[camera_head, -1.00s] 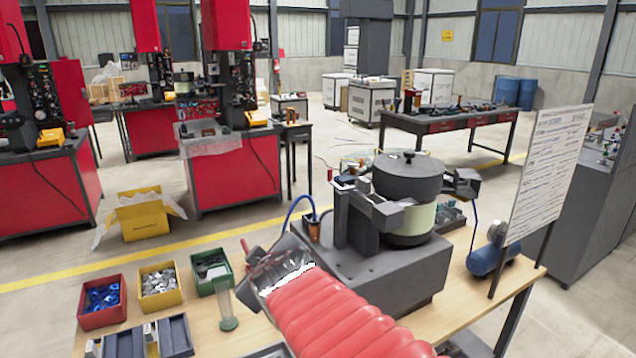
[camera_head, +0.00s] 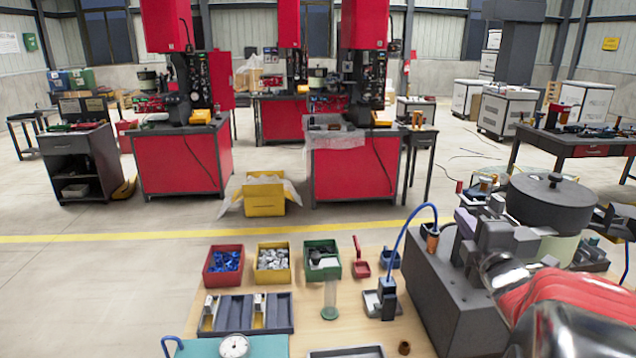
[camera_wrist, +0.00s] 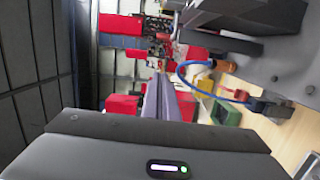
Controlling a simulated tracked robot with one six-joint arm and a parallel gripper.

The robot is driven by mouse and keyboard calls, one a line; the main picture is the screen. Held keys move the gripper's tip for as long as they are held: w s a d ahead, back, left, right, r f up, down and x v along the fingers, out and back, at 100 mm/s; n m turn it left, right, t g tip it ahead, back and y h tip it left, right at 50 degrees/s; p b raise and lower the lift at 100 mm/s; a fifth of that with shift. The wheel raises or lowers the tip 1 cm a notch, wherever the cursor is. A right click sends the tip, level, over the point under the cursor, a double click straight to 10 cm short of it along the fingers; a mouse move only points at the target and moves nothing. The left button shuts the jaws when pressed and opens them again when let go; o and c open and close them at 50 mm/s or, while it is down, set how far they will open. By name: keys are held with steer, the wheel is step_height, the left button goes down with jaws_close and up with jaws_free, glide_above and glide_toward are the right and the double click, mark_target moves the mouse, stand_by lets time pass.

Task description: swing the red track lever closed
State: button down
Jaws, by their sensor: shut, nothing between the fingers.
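What looks like the red track lever (camera_head: 459,187) is a small red piece at the left end of the feeder's track, left of the dark bowl (camera_head: 551,200) in the head view. It is tiny there, and its exact angle is unclear. My gripper (camera_wrist: 161,82) is shut and empty in the wrist view, its two fingers side by side, pointing past the grey feeder. In the head view my wrist and red sleeve cover part of the feeder at the lower right. I cannot tell whether the fingertips touch the lever.
The feeder's grey base (camera_head: 437,290) stands on the wooden bench. A blue tube (camera_head: 415,220) arches beside an orange cup (camera_head: 432,238). Red (camera_head: 223,280), yellow (camera_head: 272,277) and green (camera_head: 322,274) bins and a grey tray (camera_head: 245,328) sit to the left.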

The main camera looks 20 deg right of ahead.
steer(key=shift+d, duration=0.1)
stand_by(0.3)
steer(key=s+d+x, duration=0.1)
steer(key=d+x, duration=0.1)
steer(key=x, duration=1)
steer(key=shift+w+d, duration=0.15)
steer(key=shift+d, duration=0.4)
steer(key=shift+w+d, duration=0.15)
steer(key=shift+d, duration=0.55)
steer(key=shift+r, duration=0.1)
